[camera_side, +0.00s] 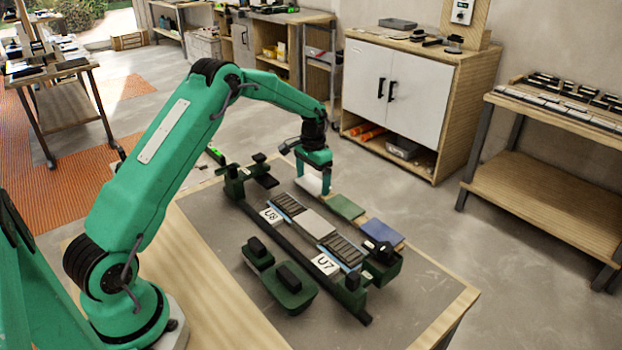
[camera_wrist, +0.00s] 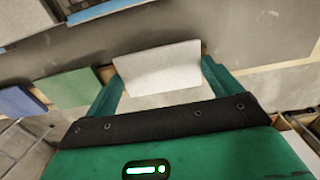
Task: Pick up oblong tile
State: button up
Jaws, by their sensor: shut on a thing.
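The oblong tile (camera_wrist: 158,68) is pale, nearly white, and sits between the two green fingers of my gripper (camera_wrist: 161,82) in the wrist view. In the side view the pale tile (camera_side: 312,182) shows at the fingertips of my gripper (camera_side: 313,178), at the far side of the work table. My gripper is shut on it. Whether the tile is clear of the surface below cannot be told. A green tile (camera_side: 345,207) and a blue tile (camera_side: 382,232) lie in a row to its right in the side view.
A dark green fixture with rails labelled U8 (camera_side: 271,216) and U7 (camera_side: 325,264) holds a grey tile (camera_side: 318,223) between ribbed blocks. A green block with black knobs (camera_side: 288,287) stands in front. The table's right front corner (camera_side: 430,310) is clear.

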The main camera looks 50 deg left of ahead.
jog(key=shift+r, duration=0.55)
notch_tip(320, 180, up, 4)
jog(key=shift+w+f, duration=0.1)
jog(key=shift+f, duration=0.15)
jog(key=s+d+r, duration=0.3)
jog(key=d+r, duration=0.3)
jog(key=d, duration=0.5)
jog(key=shift+d+r, duration=0.15)
jog(key=shift+r, duration=0.15)
send_over(344, 248)
jog(key=shift+f, duration=0.65)
jog(key=shift+f, duration=0.15)
jog(key=shift+f, duration=3.75)
jog(key=shift+f, duration=0.4)
